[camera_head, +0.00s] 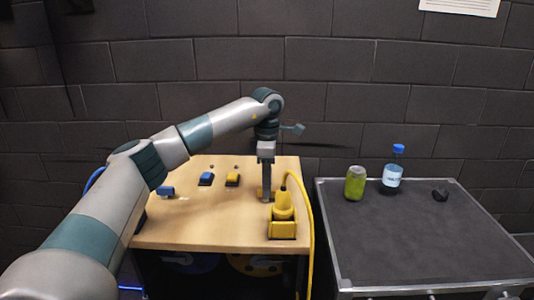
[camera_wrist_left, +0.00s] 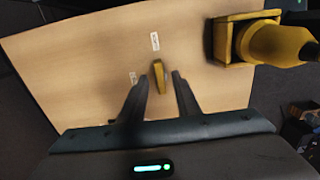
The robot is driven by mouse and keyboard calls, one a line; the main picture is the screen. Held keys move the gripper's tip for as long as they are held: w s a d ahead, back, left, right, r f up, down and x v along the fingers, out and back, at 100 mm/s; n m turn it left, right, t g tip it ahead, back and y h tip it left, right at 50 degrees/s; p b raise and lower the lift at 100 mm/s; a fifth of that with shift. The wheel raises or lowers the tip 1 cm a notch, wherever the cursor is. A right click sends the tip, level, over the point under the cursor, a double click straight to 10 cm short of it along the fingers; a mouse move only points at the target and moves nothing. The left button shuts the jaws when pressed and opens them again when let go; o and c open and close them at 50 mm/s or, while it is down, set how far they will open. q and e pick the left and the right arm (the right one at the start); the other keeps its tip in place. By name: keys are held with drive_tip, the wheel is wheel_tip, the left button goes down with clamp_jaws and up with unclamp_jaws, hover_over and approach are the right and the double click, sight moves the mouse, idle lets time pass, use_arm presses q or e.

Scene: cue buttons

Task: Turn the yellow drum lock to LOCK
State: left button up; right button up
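The yellow drum lock shows in the left wrist view as a narrow yellow knob (camera_wrist_left: 159,76) on the wooden top. Two small white labels (camera_wrist_left: 154,41) lie near it, one beyond it and one to its left; their words are too small to read surely. My left gripper (camera_wrist_left: 161,78) is open, its two fingers on either side of the knob with a gap on each side. In the head view the left gripper (camera_head: 267,198) points straight down at the wooden top and largely hides the lock. My right gripper is not in view.
A yellow bottle-shaped fixture (camera_head: 283,212) with a yellow hose stands close to the left gripper. Blue (camera_head: 206,179) and yellow (camera_head: 233,179) buttons sit on the wooden table (camera_head: 190,232). A dark cart (camera_head: 420,240) at right carries a green can (camera_head: 355,183), a bottle (camera_head: 392,175) and a small black object (camera_head: 440,194).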

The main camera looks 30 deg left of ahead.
use_arm(q)
wheel_tip(320, 180, up, 17)
drive_tip(key=b, duration=0.1)
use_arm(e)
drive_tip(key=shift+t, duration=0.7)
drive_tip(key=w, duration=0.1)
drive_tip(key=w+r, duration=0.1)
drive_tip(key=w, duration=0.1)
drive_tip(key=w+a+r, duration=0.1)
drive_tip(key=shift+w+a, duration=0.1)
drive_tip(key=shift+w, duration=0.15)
use_arm(q)
drive_tip(key=shift+f, duration=0.1)
